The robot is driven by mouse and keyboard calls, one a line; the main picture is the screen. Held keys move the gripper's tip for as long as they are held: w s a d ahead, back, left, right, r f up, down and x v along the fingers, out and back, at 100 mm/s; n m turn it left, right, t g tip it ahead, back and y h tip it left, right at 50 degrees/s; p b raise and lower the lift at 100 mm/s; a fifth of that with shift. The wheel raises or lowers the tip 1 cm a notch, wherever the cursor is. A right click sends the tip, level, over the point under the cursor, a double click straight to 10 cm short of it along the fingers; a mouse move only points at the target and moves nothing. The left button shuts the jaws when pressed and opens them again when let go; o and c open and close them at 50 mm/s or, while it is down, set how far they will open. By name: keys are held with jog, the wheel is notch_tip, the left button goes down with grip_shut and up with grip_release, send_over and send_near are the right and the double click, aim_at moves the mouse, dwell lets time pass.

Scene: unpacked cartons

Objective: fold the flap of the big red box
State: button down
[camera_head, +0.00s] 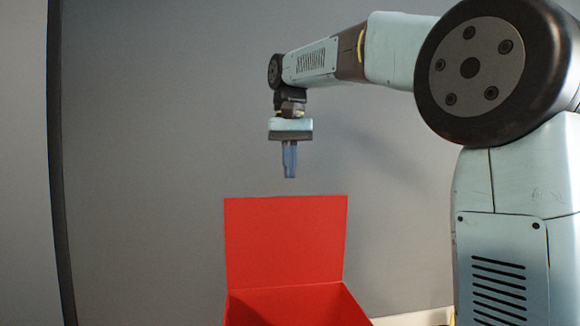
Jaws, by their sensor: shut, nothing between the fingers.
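The big red box (300,305) stands at the bottom middle of the head view, and the frame's lower edge cuts it off. Its top is open and part of the inside shows. Its flap (285,241) stands almost upright at the far side of the opening. My gripper (289,176) points straight down above the flap's top edge in the picture, with a small gap between them. Its fingers are shut together and hold nothing. How far the gripper is in front of or behind the flap I cannot tell.
A plain grey wall (150,160) fills the background, with a dark vertical strip (58,150) at the left. A pale surface (415,318) shows at the bottom right of the box. My arm takes up the right side. The space left of the box looks clear.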

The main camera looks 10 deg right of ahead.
aim_at(286, 216)
notch_tip(286, 216, down, 13)
jog(key=shift+f, duration=0.2)
jog(key=w, duration=0.6)
jog(key=shift+w+r, duration=0.1)
jog(key=shift+w, duration=0.15)
notch_tip(286, 216, up, 10)
jog(key=s, duration=0.2)
jog(key=shift+f, duration=0.25)
dwell(0.6)
jog(key=shift+s, duration=0.1)
